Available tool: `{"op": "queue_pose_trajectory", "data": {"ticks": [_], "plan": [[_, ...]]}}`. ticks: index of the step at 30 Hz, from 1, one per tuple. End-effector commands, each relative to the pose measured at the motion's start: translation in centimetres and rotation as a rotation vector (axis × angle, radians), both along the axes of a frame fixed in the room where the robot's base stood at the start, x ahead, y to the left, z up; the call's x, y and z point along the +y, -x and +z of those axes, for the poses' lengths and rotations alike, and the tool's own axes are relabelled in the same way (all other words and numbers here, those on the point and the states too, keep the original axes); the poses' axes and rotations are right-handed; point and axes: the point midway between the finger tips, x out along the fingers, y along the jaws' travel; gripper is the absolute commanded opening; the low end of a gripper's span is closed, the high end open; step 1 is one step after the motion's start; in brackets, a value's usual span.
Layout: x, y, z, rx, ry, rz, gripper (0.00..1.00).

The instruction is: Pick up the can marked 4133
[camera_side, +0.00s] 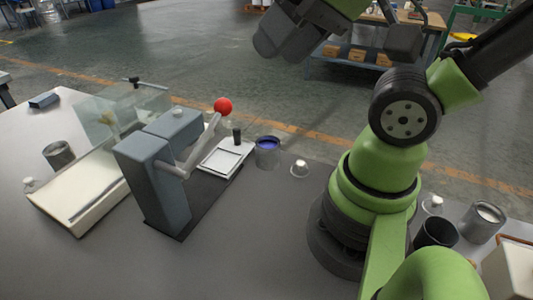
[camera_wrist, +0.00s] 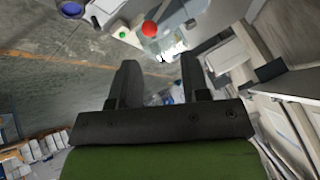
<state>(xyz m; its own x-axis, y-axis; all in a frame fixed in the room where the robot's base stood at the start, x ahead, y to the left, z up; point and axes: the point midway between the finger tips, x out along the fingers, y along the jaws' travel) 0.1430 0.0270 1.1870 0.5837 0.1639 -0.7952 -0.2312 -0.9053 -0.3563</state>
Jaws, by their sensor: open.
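Several cans stand on the grey table, and I cannot read the number 4133 on any of them. A can with blue-violet paint (camera_side: 267,152) stands right of the lever machine; a blue-topped can at the top left of the wrist view (camera_wrist: 71,9) looks like the same one. A dark grey can (camera_side: 58,154) stands at the far left. A dark can (camera_side: 436,232) and a metal can with a pale top (camera_side: 481,222) stand right of my arm's base. My gripper (camera_wrist: 157,84) is open and empty, with its two dark fingers apart, high above the table.
A grey lever machine (camera_side: 155,180) with a red ball knob (camera_side: 223,105) stands mid-table. A pale tray (camera_side: 80,195) and a clear guard (camera_side: 125,108) are left of it. Small white-capped pieces (camera_side: 300,168) stand about. The table is clear at the front.

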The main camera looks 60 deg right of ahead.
Motion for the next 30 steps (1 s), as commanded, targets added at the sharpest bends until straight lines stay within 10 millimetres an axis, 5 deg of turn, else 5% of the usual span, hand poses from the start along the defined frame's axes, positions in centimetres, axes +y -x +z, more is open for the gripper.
{"op": "queue_pose_trajectory", "data": {"ticks": [7,14,23,30], "plan": [[0.0,0.0,0.0,0.000,0.000,0.000,0.43],[0.0,0.0,0.0,0.000,0.000,0.000,0.92],[0.0,0.0,0.3,-0.002,0.000,0.001,0.92],[0.0,-0.1,4.4,-0.007,0.000,0.001,0.92]]}}
